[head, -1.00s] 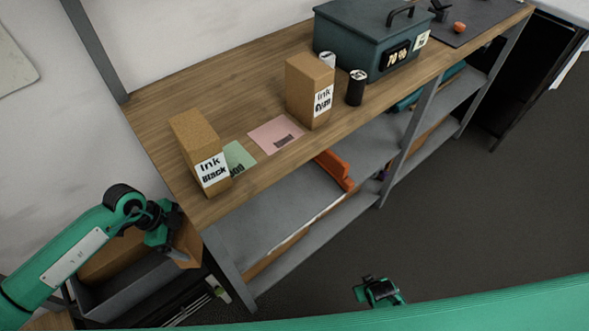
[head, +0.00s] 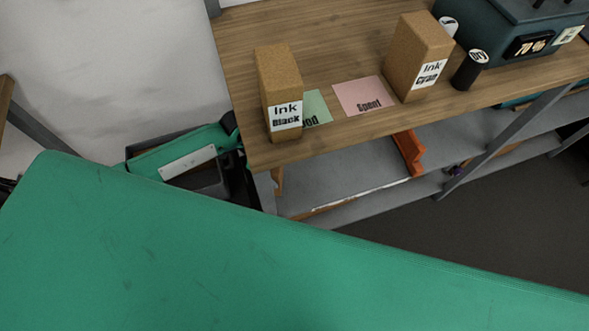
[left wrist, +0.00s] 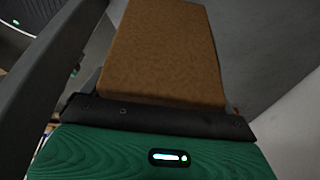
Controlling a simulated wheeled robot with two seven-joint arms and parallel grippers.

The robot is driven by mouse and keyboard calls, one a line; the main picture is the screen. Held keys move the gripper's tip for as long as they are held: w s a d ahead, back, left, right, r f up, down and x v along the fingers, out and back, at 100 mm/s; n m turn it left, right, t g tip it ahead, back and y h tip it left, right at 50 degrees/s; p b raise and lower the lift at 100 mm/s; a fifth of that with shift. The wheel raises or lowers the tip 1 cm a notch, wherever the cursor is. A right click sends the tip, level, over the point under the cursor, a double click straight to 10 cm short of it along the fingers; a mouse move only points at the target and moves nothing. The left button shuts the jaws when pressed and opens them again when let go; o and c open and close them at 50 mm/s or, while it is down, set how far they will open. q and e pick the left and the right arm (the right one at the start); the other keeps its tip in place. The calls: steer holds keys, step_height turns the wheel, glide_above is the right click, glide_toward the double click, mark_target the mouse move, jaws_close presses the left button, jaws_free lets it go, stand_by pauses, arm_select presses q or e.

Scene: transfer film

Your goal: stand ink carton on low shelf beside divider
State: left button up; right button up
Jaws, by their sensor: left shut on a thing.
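In the left wrist view a plain brown carton (left wrist: 165,55) is held by my left gripper (left wrist: 150,115), which is shut on it. No label shows on the carton's visible face. In the head view my left gripper is mostly hidden behind the bench corner and my green body; a small brown strip (head: 277,179) under the bench edge looks like part of this carton. The low shelf (head: 345,185) is grey and lies under the bench top. An orange divider (head: 408,152) stands on it. My right gripper is out of view.
On the wooden bench top (head: 345,60) stand cartons labelled Ink Black (head: 280,85) and Ink Cyan (head: 418,55). Green (head: 315,106) and pink (head: 362,96) cards lie between them. A black can (head: 470,70) and teal box (head: 515,35) stand right. The shelf left of the divider looks clear.

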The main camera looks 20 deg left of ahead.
arm_select(q)
steer(key=w+d+f, duration=0.1)
steer(key=d+f, duration=0.2)
steer(key=d, duration=0.2)
steer(key=shift+d+f, duration=0.3)
steer(key=o, duration=1.1)
steer(key=shift+f, duration=0.1)
steer(key=shift+o, duration=0.2)
